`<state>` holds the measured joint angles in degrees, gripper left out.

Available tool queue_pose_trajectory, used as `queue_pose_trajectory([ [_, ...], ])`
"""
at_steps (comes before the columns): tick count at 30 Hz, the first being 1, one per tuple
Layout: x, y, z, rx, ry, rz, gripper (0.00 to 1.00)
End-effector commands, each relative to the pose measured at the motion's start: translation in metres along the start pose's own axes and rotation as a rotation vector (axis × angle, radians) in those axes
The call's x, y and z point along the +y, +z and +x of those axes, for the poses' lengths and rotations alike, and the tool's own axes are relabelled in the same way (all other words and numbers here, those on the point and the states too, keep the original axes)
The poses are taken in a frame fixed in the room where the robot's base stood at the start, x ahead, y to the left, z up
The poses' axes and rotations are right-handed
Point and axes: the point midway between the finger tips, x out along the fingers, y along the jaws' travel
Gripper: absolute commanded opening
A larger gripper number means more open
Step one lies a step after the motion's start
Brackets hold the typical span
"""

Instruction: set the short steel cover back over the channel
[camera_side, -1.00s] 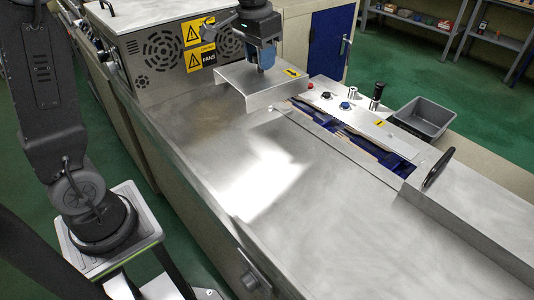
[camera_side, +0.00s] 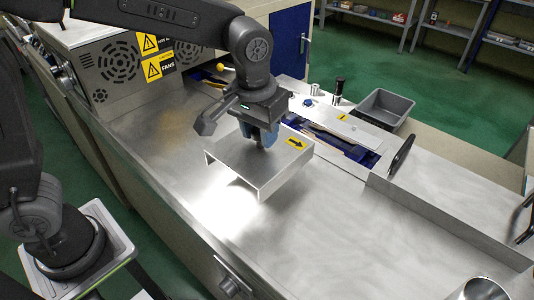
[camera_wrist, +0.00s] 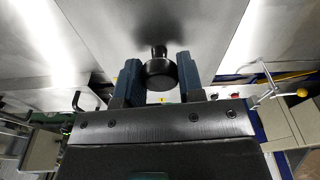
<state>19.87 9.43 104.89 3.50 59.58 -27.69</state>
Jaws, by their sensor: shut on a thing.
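The short steel cover (camera_side: 228,155) is a bent plate with folded-down sides and a yellow arrow label. My gripper (camera_side: 262,138) is shut on the cover's black knob (camera_wrist: 158,72), which sits between the two blue fingers in the wrist view. The cover is over the steel bench, on the near side of the channel (camera_side: 358,153); how high it hangs is hard to tell. The channel is open, with blue parts and pale sticks inside. My arm and the cover hide part of it. The cover's underside is hidden.
A fixed steel housing (camera_side: 450,210) with a black handle (camera_side: 400,154) adjoins the channel's right end. Behind stand a blue button (camera_side: 308,102), a black post (camera_side: 338,90) and a grey tray (camera_side: 384,110). The fan box (camera_side: 120,65) is at left. The front bench is clear.

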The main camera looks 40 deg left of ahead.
Motion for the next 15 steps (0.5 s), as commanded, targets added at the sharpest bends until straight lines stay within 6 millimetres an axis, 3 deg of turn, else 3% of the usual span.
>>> queue_pose_trajectory([
  [5,0.016,0.001,0.008,0.005,0.003,0.001,0.0],
  [15,0.017,0.005,0.043,0.002,0.001,0.0,0.0],
])
